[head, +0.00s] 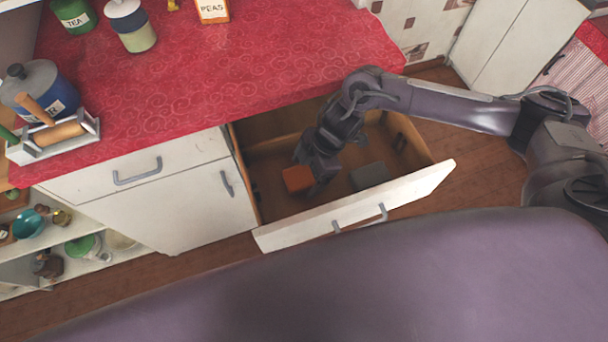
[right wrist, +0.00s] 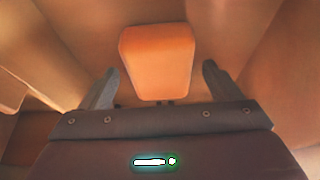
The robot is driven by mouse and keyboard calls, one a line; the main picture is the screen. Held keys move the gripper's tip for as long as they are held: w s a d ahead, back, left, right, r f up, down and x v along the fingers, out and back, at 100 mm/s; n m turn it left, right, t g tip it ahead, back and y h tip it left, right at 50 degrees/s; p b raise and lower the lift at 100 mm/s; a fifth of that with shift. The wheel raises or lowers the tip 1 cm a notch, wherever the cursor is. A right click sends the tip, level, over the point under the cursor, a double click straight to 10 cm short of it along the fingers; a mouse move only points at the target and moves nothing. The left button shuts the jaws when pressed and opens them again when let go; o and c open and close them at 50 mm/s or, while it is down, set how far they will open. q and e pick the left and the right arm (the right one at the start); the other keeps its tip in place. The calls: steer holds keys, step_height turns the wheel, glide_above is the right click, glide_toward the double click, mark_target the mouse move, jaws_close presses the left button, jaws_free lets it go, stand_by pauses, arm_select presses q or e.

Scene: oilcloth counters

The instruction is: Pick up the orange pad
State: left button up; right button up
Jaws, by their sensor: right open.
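The orange pad (head: 297,179) lies inside the open drawer (head: 270,213), near its left part. My right gripper (head: 318,186) reaches down into the drawer beside the pad. In the right wrist view the orange pad (right wrist: 158,60) is a block with rounded edges, ahead of and between the two spread fingers of my right gripper (right wrist: 160,85). The fingers stand apart on either side of its near end. I cannot tell whether either finger touches it. My left gripper is not in view.
A grey block (head: 369,175) lies in the drawer to the right of the pad. The white drawer front (head: 405,197) and wooden side walls surround the gripper. The red counter (head: 215,70) overhangs the drawer's back, with canisters and a rolling-pin rack (head: 58,133) on it.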

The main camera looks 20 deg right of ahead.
steer(key=shift+c, duration=0.3)
steer(key=c, duration=1)
steer(key=shift+r, duration=0.1)
